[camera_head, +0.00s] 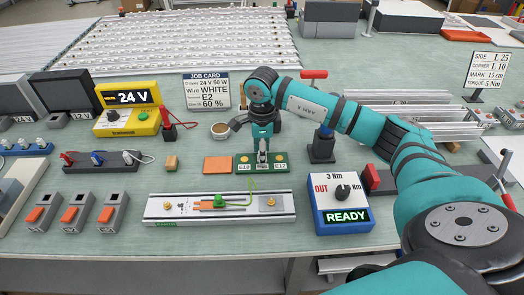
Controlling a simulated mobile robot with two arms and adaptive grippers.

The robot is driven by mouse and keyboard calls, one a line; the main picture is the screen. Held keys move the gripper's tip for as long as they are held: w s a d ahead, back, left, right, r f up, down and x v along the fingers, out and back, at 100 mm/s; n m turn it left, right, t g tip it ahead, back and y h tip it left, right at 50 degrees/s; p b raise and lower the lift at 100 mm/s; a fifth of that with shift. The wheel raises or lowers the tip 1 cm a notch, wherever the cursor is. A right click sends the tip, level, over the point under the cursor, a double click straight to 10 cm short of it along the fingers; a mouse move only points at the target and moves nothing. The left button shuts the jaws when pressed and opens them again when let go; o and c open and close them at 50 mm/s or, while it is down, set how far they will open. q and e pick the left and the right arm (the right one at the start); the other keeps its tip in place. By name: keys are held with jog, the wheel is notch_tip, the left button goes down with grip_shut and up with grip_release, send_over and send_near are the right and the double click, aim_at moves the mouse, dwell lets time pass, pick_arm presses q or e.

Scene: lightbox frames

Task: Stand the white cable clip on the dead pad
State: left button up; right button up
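My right gripper (263,155) points straight down over the green board (243,170) labelled E 10 and E 12. Its fingertips are at or just above the board's middle, small and pale; I cannot tell whether they hold something. A white clip-like piece with a white lead (130,157) sits at the right end of a black holder, beside red and blue ones. I cannot tell for sure that it is the cable clip. My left gripper is not in view.
A yellow 24 V supply (128,122) stands behind the holder. An orange square (217,164) lies left of the board. A blue READY box (340,207) is front right, and a dark-blue-topped post (322,146) stands behind it. A job card (206,91) stands behind.

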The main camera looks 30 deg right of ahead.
jog(key=shift+r, duration=0.6)
notch_tip(320, 180, up, 11)
jog(key=b, duration=0.1)
jog(key=shift+b, duration=0.35)
jog(key=shift+r, duration=0.15)
